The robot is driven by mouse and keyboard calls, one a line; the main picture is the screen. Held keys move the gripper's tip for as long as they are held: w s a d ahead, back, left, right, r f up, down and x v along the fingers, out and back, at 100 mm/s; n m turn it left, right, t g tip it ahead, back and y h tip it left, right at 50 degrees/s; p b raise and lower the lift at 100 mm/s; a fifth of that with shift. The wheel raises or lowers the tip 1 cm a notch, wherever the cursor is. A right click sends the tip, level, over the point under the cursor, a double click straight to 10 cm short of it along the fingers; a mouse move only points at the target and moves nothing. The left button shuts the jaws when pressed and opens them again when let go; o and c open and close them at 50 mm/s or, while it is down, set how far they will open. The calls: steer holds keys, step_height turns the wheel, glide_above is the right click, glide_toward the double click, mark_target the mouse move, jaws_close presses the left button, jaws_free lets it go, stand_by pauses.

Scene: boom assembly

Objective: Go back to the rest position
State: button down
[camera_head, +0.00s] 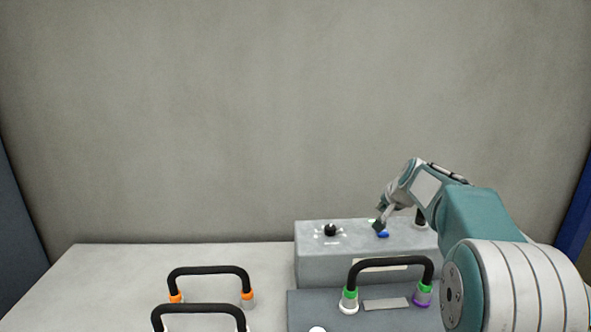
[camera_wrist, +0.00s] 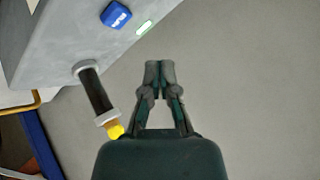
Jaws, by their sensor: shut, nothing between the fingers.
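My gripper (camera_head: 379,224) is at the end of my arm, which reaches in from the right in the head view. Its fingers appear over the top of the grey control box (camera_head: 318,268), close to a blue button (camera_head: 383,234); I cannot tell whether it touches. In the wrist view, the gripper (camera_wrist: 160,68) is shut with its fingertips together and nothing between them. The blue button (camera_wrist: 116,14) lies up and left of the fingertips there, apart from them.
A black knob (camera_head: 330,230) sits on the box. A dark cylinder with a yellow end (camera_wrist: 97,95) is left of the gripper. The wall side is clear.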

steer(key=s+a+r+n+g, duration=0.1)
steer(key=s+a+n, duration=0.35)
steer(key=s, duration=1.05)
steer(key=s+a+r+n+g, duration=0.1)
steer(key=s+a, duration=0.6)
steer(key=s, duration=0.9)
steer(key=s+f, duration=0.3)
steer(key=s, duration=0.2)
steer(key=s+f+n+g+h, duration=0.1)
steer(key=s+f, duration=0.2)
steer(key=s, duration=0.3)
steer(key=shift+s+a, duration=0.2)
steer(key=shift+a, duration=0.05)
